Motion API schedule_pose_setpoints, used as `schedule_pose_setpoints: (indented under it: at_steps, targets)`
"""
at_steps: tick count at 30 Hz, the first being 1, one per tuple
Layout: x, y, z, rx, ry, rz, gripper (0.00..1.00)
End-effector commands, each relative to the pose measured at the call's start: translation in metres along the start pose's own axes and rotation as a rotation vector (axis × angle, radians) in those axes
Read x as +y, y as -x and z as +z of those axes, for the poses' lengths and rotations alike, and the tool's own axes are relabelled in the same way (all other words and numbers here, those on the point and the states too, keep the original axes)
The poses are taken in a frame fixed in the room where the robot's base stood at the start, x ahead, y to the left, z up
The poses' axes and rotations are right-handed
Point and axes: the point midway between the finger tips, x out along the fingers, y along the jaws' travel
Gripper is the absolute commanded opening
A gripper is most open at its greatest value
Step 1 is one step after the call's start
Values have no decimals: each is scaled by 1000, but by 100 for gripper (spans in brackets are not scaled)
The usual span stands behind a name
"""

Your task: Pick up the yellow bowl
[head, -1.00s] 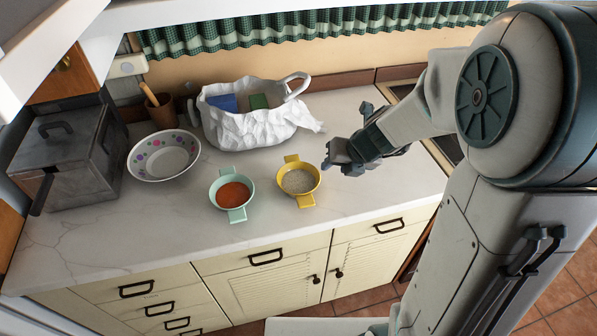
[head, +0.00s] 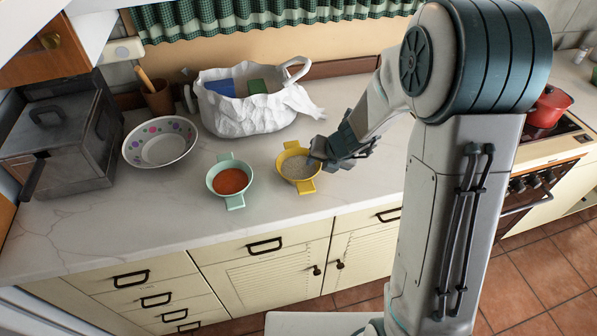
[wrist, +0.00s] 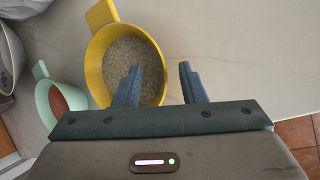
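The yellow bowl (head: 283,165) stands upright on the counter, with two flat handles and grey grainy contents. It also shows in the wrist view (wrist: 95,70). My gripper (head: 322,153) is at the bowl's right side. In the wrist view my gripper (wrist: 158,72) is open, its two fingers apart. The left finger overlaps the inside of the bowl and the right finger is outside it, so the bowl's right wall appears between them. I cannot tell whether either finger touches the bowl or how deep they reach.
A mint bowl (head: 214,186) with orange-red contents stands just left of the yellow one. A patterned white bowl (head: 160,152), a white bag-like basket (head: 240,115) and a metal box (head: 60,150) stand farther left and back. The marble counter (head: 130,215) is clear in front.

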Motion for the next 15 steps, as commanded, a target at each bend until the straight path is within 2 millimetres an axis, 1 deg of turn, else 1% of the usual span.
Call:
schedule_pose_setpoints:
  at_steps: [1,4,7,13,14,15]
  targets:
    - [-2,-12,-2,2,-2,0,37]
    - [-1,-22,-1,1,-1,0,37]
    - [0,-25,0,0,-1,1,37]
    - [0,-25,0,-1,0,0,37]
    - [0,-25,0,-1,0,0,29]
    - [0,-25,0,-1,0,0,18]
